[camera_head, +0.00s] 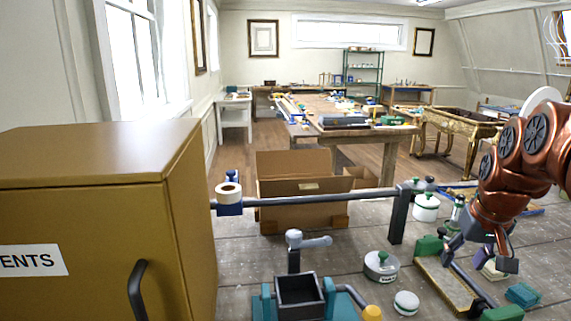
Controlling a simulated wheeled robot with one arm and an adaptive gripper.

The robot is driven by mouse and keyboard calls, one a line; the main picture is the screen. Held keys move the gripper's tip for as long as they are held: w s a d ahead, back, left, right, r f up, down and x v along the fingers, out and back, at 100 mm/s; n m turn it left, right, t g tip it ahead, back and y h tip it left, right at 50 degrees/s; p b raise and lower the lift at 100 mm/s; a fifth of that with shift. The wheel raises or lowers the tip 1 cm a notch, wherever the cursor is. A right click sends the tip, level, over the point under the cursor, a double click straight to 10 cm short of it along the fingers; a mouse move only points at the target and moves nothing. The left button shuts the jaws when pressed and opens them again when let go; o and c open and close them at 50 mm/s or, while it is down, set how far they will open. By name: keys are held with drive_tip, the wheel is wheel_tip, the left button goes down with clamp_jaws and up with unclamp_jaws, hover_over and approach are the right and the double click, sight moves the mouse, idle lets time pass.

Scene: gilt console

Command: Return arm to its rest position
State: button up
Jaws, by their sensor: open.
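My gripper (482,260) is at the right, below my copper-coloured arm, pointing down above the workbench. Its fingers are apart. A small purple and pale item shows behind or between the fingers; I cannot tell whether they touch it. The gripper hangs over the right side of a green-ended tray or frame (440,280).
A yellow cabinet (90,230) with a black handle fills the left. A dark rail (320,198) with a tape roll (229,195) crosses the bench. White canisters (426,207), a lidded tin (381,267) and a dark open box (300,292) stand nearby. A cardboard box (300,188) is behind.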

drive_tip(key=s+a+f+n+g+p, duration=0.15)
drive_tip(key=s+a+f, duration=0.45)
drive_tip(key=s+a, duration=0.6)
drive_tip(key=s+a+f+g, duration=0.1)
drive_tip(key=s+a+f, duration=0.1)
drive_tip(key=s, duration=0.5)
drive_tip(key=s+a+f+g, duration=0.2)
drive_tip(key=s+f, duration=0.2)
drive_tip(key=s, duration=0.4)
drive_tip(key=shift+a+p, duration=0.35)
drive_tip(key=shift+d+g, duration=0.1)
drive_tip(key=shift+g, duration=0.15)
